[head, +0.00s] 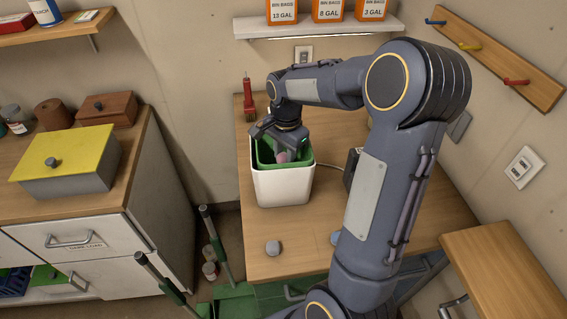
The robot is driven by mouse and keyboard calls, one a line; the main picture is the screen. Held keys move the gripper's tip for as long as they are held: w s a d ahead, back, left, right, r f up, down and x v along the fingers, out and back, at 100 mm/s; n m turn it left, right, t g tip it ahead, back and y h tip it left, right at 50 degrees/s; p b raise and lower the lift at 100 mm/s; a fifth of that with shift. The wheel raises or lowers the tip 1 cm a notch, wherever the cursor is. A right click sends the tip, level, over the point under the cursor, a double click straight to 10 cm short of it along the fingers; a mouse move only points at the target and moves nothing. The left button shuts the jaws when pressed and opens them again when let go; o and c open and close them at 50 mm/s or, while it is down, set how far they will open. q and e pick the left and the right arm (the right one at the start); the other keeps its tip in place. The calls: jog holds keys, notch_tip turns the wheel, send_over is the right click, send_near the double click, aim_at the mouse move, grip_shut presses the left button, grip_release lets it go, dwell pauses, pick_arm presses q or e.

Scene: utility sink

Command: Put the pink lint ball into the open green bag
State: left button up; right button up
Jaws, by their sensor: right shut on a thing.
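The open green bag (264,151) lines a white bin (280,187) on the wooden table, its green rim showing around the top. My right gripper (282,156) points down at the mouth of the bag. It is shut on the pink lint ball (283,157), of which only a small part shows between the fingers. The ball appears at about rim level; I cannot tell how deep it is. The gripper and wrist hide part of the bag's opening. My left gripper is not in view.
A red brush (249,98) stands behind the bin. A grey ball (273,247) lies on the table in front, and another grey-blue item (336,238) is partly behind my arm. A cabinet with a yellow-lidded box (68,165) stands left. The table (300,262) is mostly clear in front.

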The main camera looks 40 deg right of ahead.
notch_tip(320, 180, down, 4)
jog(key=shift+r, duration=0.25)
jog(key=shift+f+b, duration=0.4)
jog(key=shift+f, duration=0.2)
jog(key=o, duration=0.9)
jog(key=shift+o, duration=0.2)
